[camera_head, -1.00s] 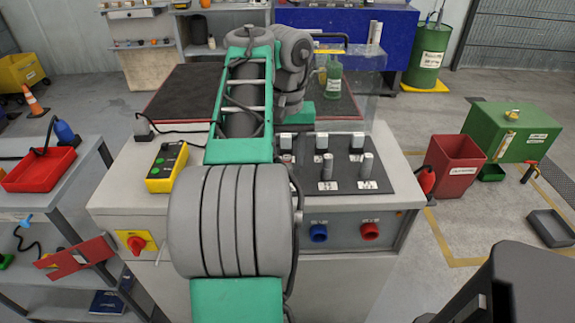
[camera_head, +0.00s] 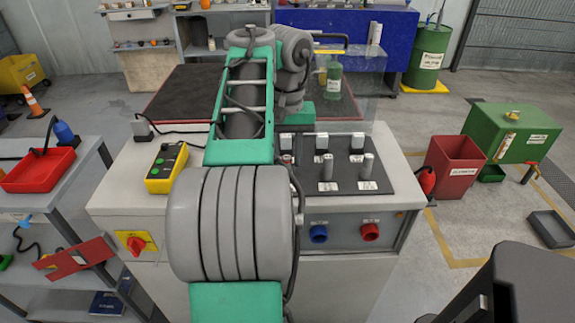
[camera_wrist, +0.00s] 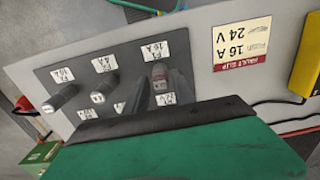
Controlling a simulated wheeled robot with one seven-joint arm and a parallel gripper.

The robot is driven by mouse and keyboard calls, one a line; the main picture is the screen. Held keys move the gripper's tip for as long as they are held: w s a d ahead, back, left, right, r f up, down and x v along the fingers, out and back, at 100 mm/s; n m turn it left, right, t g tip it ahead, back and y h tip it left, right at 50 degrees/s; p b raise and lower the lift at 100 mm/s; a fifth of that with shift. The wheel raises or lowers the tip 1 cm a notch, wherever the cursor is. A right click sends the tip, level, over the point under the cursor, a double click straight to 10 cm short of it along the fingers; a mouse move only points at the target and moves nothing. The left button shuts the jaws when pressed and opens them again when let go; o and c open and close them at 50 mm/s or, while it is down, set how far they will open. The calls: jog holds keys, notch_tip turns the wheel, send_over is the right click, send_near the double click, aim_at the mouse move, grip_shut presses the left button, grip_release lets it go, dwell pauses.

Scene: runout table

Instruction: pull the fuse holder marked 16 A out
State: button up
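The fuse holder marked 16 A (camera_wrist: 160,72) stands in the dark fuse panel in the wrist view, which is turned upside down. It has a pale body with a reddish part, and its 16 A label lies just above it in the picture. My gripper (camera_wrist: 161,82) is at this holder, with a dark finger on either side. Whether the fingers press on it I cannot tell. In the head view my arm hides the fingers and most of that spot on the fuse panel (camera_head: 345,178).
In the wrist view two neighbouring holders, 4 A (camera_wrist: 104,88) and another (camera_wrist: 62,97), stand to the left. A 16 A 24 V sign (camera_wrist: 242,42) is on the right. In the head view a yellow button box (camera_head: 166,167) lies left of my arm; a red bin (camera_head: 455,168) stands right.

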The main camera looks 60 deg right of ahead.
aim_at(287, 157)
grip_shut()
dwell(1.0)
jog(key=shift+r, duration=0.15)
jog(key=shift+r+p, duration=2.85)
